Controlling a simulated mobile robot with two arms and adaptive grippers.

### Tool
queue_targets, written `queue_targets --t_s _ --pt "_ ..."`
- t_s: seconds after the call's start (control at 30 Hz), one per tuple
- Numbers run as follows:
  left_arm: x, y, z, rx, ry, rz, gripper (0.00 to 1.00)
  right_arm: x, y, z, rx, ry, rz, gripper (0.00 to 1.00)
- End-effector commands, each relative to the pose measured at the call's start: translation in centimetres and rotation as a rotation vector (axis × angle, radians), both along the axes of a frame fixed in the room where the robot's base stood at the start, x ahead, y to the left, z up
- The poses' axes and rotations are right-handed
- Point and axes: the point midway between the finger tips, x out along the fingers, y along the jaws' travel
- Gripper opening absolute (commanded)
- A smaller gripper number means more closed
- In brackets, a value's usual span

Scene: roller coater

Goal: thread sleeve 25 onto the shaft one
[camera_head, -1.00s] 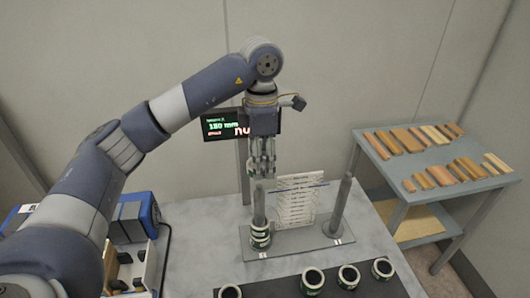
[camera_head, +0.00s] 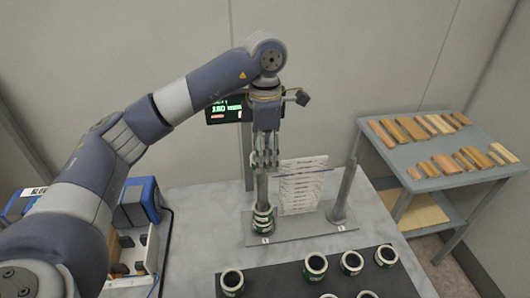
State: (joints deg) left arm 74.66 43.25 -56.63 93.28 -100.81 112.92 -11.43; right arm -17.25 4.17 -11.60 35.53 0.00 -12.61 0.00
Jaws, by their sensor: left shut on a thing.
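Shaft one (camera_head: 262,188), a grey upright post marked 1 at its foot, stands at the left of the base plate (camera_head: 298,228). My left gripper (camera_head: 264,163) points down over the top of shaft one and is shut on a sleeve. The fingers mostly hide this sleeve, and its number cannot be read. The shaft's top is hidden among the fingers, so I cannot tell how far the sleeve is around it. My right gripper is not in view.
A second, bare shaft (camera_head: 345,191) stands at the plate's right. A display (camera_head: 225,110) is behind my arm. A side table (camera_head: 420,195) holds wooden blocks.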

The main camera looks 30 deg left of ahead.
Motion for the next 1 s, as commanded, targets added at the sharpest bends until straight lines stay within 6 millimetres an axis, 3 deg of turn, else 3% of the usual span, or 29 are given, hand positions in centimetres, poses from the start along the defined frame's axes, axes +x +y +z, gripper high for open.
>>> queue_targets --t_s 1.0 --pt "0.0 0.0 -2.7 0.0 0.0 0.0 0.25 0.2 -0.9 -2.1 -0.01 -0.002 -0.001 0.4"
